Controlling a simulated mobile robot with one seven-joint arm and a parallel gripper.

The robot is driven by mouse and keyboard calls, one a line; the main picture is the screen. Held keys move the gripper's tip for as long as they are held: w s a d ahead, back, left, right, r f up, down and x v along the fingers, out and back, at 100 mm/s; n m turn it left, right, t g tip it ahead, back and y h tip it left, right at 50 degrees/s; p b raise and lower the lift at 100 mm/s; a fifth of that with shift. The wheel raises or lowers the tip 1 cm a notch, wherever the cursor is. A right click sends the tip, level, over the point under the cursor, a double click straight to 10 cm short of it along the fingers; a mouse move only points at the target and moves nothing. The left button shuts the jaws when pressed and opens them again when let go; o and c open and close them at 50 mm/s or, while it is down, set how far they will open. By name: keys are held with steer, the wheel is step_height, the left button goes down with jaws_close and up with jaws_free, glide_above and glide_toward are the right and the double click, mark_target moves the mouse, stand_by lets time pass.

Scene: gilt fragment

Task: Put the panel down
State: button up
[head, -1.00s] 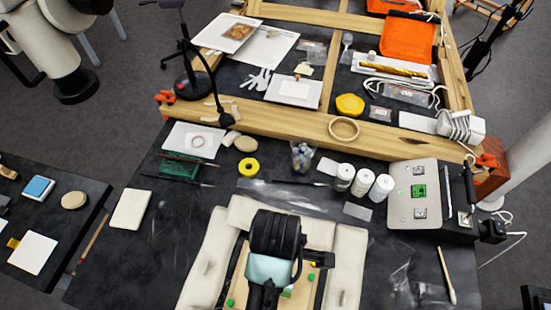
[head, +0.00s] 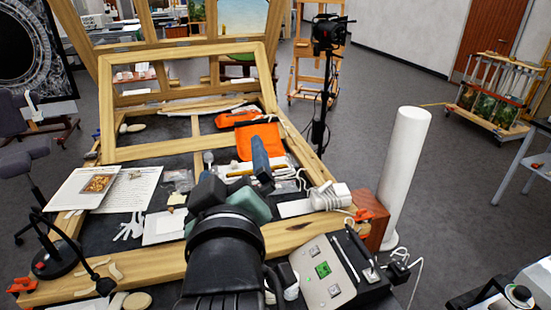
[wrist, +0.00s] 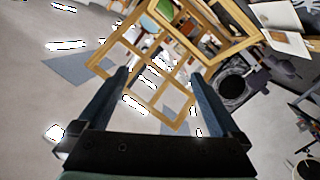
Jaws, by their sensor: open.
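My gripper (head: 236,165) is raised over the table in the head view, pointing away toward the far side. One blue finger shows clearly there. In the wrist view my gripper (wrist: 160,75) is open, its two blue fingers wide apart with nothing between them. I cannot make out the panel in either view.
A wooden frame (head: 150,152) lies across the table. A white post (head: 402,175) rises at the right.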

steer(key=s+d+r+m+t, duration=0.2)
steer(key=s+r+t, duration=0.1)
steer(key=r, duration=0.5)
steer(key=s+d+r+m+t+h, duration=0.1)
steer(key=s+d+r+m+t, duration=0.1)
steer(key=r, duration=0.7)
steer(key=s+d+r+m+t+h, duration=0.1)
steer(key=s+r+m+t, duration=0.3)
steer(key=r, duration=0.4)
steer(key=s+d+t, duration=0.1)
steer(key=s, duration=0.1)
steer(key=shift+s+r, duration=0.4)
step_height(320, 180, down, 6)
steer(key=b, duration=0.5)
steer(key=shift+b, duration=0.4)
